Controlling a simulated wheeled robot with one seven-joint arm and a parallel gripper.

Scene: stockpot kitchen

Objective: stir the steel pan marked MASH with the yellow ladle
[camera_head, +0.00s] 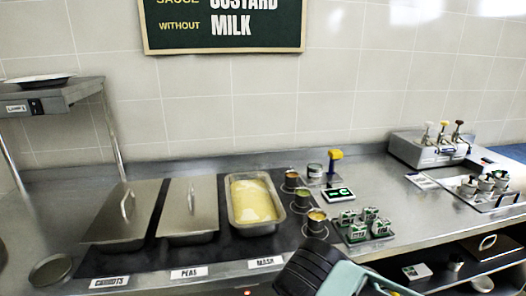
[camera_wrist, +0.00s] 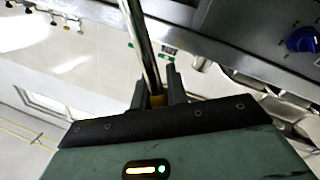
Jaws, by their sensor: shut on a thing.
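The steel pan marked MASH (camera_head: 235,212) is open in the dark counter strip, filled with a pale yellow mass. Its label (camera_head: 265,262) is on the counter's front edge. In the wrist view my gripper (camera_wrist: 157,84) is shut on the yellow ladle (camera_wrist: 143,45). Its steel shaft runs up and out of the top of that view, with a bit of yellow between the fingers; its bowl is out of sight. In the head view my arm's dark end is at the bottom, in front and to the right of the pan; the ladle cannot be made out there.
Lidded pans marked CARROTS (camera_head: 125,215) and PEAS (camera_head: 190,215) stand left of it. Several small pots (camera_head: 317,220) line its right side. Further right are a yellow-topped item (camera_head: 335,155), green-and-white cartons (camera_head: 368,225) and a pump dispenser (camera_head: 430,150). A shelf (camera_head: 55,97) overhangs the left.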

